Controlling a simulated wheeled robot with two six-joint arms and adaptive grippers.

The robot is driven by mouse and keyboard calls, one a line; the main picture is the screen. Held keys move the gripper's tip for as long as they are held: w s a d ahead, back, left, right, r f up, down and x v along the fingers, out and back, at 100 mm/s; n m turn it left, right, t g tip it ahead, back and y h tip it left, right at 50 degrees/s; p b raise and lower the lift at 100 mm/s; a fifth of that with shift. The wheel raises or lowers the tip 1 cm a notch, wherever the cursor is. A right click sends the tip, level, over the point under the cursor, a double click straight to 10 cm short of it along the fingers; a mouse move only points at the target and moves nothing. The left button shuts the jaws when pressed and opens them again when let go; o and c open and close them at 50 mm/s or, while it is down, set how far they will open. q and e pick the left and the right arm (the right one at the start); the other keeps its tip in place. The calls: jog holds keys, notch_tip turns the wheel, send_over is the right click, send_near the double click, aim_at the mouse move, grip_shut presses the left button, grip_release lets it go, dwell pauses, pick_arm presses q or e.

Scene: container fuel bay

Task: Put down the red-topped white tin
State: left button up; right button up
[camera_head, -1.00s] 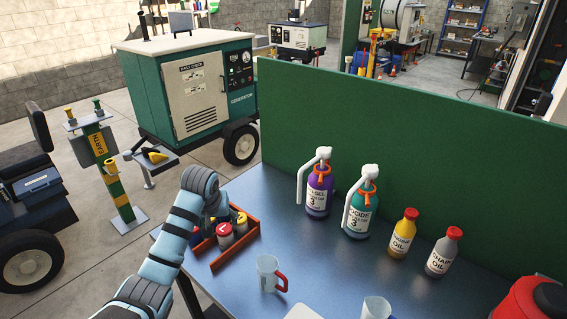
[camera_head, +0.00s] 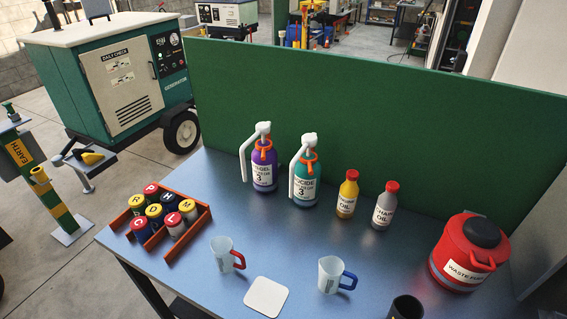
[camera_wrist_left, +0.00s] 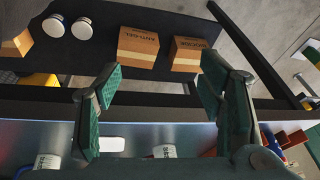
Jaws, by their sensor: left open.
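Several tops are red; one red-topped white tin (camera_head: 173,224) stands at the rack's front right. My right gripper is not in view.
On the table stand two mugs (camera_head: 224,256) (camera_head: 331,275), a white square (camera_head: 266,297), pump bottles (camera_head: 263,168) (camera_head: 305,180), oil bottles and a red waste container (camera_head: 462,255). A green panel (camera_head: 380,130) closes the back. Boxes (camera_wrist_left: 138,45) sit on a dark surface beyond the table edge.

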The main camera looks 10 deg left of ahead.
pick_arm(q)
notch_tip(320, 180, down, 20)
jog(key=s+a+g+b, duration=0.1)
jog(key=s+a+b, duration=0.1)
jog(key=s+f+g+b, duration=0.1)
jog(key=s+f, duration=1.2)
jog(key=f, duration=0.1)
jog(key=shift+s+n+b, duration=0.3)
jog(key=shift+s+b, duration=0.05)
jog(key=shift+b, duration=0.05)
jog(key=shift+a, duration=0.1)
